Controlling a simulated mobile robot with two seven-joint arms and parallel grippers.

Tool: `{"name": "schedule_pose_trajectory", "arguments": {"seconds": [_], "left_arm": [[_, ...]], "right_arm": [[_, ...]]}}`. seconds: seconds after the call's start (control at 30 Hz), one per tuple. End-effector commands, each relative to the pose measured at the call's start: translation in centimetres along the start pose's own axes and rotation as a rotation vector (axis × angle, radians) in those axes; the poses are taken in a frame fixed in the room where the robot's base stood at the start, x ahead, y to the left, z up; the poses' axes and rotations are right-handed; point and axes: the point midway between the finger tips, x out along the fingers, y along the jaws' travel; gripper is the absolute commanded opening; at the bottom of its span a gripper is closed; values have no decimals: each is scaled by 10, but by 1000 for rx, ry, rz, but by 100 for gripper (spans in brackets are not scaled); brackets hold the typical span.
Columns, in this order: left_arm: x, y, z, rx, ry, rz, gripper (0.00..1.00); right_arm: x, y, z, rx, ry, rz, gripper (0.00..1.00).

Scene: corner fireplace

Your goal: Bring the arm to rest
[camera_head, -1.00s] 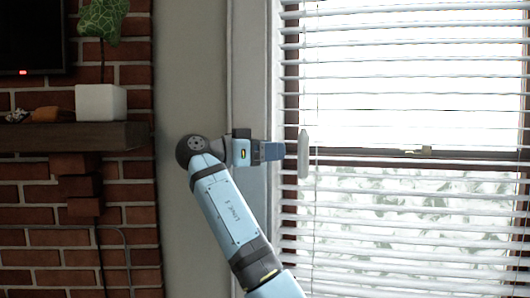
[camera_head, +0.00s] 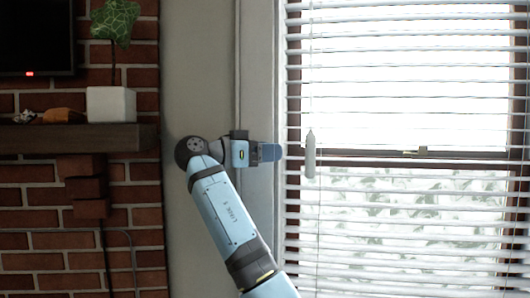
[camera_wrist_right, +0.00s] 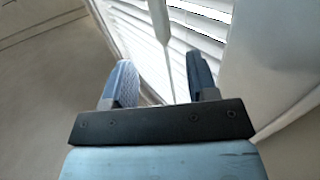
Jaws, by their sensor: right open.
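My right arm (camera_head: 228,215) comes up from the bottom of the head view and bends at its wrist in front of the grey wall. Its right gripper (camera_head: 270,152) points right, toward the window blind (camera_head: 400,100). In the right wrist view the two blue fingers of the right gripper (camera_wrist_right: 160,82) stand wide apart with nothing held between them. The blind's pale hanging wand (camera_head: 310,155) is just right of the fingertips in the head view. The wand also shows beyond the fingers in the right wrist view (camera_wrist_right: 159,22). My left gripper is not in view.
A brick fireplace (camera_head: 40,265) stands at the left. Its dark wooden mantel (camera_head: 75,138) holds a white pot (camera_head: 110,104) with a green plant and small orange items. A dark screen (camera_head: 35,38) is at the upper left. Bare wall (camera_head: 200,70) lies between fireplace and window.

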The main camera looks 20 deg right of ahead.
Motion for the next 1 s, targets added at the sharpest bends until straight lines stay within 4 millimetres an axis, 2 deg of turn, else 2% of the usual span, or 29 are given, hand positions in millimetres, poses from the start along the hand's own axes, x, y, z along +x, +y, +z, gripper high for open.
{"name": "schedule_pose_trajectory", "arguments": {"seconds": [0.3, 0.37, 0.43, 0.47, 0.57, 0.6, 0.73, 0.8, 0.87, 0.9, 1.0], "left_arm": [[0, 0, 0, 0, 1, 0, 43], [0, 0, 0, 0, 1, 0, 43], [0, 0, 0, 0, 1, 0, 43], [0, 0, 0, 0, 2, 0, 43], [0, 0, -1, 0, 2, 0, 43], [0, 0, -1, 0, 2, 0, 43], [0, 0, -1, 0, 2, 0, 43], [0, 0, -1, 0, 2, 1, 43], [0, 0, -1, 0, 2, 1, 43], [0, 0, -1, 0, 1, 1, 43], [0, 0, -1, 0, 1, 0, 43]], "right_arm": [[1, 0, 3, -4, -2, -3, 53], [3, -2, 13, -21, -11, -13, 53], [8, -6, 38, -60, -35, -42, 53], [11, -7, 53, -85, -50, -61, 53], [22, -10, 118, -189, -118, -141, 53], [27, -8, 147, -237, -148, -179, 53], [39, 5, 240, -383, -249, -308, 53], [43, 18, 287, -457, -301, -379, 53], [46, 33, 326, -517, -345, -438, 53], [48, 44, 351, -557, -374, -479, 53], [49, 77, 408, -648, -444, -580, 53]]}}
